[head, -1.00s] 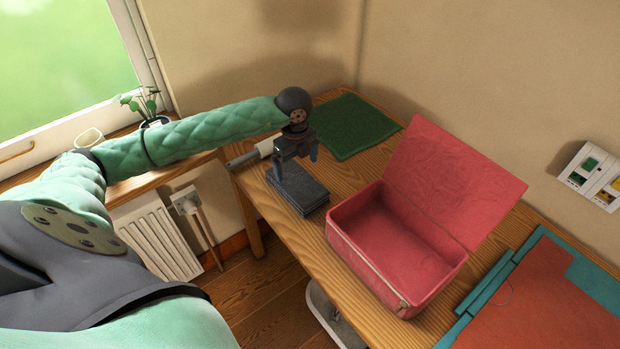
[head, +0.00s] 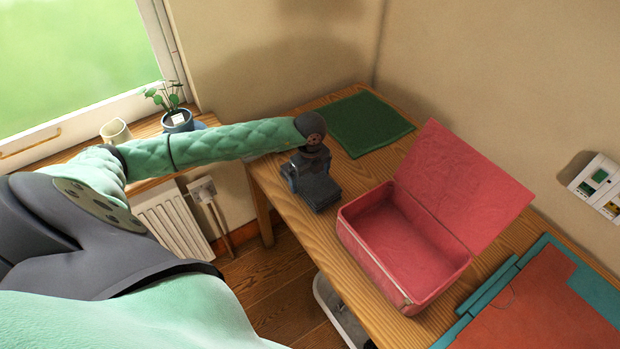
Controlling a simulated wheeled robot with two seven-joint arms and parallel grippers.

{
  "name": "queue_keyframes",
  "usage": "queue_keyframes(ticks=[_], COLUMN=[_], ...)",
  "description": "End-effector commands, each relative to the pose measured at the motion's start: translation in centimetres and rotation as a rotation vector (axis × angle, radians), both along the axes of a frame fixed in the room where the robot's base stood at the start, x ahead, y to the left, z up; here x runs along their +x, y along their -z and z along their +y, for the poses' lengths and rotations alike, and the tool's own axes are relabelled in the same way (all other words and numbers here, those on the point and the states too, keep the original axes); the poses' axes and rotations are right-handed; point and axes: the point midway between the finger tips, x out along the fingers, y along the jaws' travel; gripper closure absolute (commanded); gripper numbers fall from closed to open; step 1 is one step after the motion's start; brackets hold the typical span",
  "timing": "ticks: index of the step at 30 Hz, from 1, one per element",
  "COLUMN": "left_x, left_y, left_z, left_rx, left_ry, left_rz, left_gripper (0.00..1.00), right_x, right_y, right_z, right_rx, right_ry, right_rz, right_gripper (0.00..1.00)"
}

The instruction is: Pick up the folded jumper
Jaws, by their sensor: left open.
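The folded jumper (head: 321,194) is a dark grey-blue stack on the wooden table, left of the red case. My left gripper (head: 307,177) is open and low over the jumper, pointing down. One finger shows at the jumper's left side; the other is hard to make out against the dark cloth. The gripper hides the jumper's back part, and I cannot tell whether the fingers touch it. My right gripper is not in view.
An open red case (head: 405,250) stands on the table (head: 310,240), its lid (head: 465,185) raised. A green mat (head: 368,124) lies at the back. A teal and orange-brown board (head: 545,300) lies at the right. A plant pot (head: 177,121) and a mug (head: 116,131) stand on the windowsill.

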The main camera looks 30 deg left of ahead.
Motion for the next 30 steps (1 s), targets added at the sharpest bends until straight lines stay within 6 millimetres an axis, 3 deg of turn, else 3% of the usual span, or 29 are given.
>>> queue_keyframes(ticks=[11,16,18,28,30], left_x=[0.0,0.0,0.0,0.1,0.1], left_y=[0.7,0.6,0.6,0.0,-0.7], left_z=[0.0,0.0,0.0,0.0,0.0], left_rx=[0.0,0.0,0.0,0.0,0.0], left_ry=[0.0,0.0,0.0,0.001,0.001], left_rz=[0.0,0.0,0.0,-0.002,-0.004], left_gripper=[0.0,0.33,0.41,0.41,0.41], right_x=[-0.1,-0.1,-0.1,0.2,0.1], right_y=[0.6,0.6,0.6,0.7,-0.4], right_z=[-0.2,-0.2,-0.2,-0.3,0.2], right_rx=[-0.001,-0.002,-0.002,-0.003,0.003], right_ry=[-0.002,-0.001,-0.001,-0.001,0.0], right_rz=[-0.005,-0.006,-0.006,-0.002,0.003], right_gripper=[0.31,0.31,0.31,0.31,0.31])
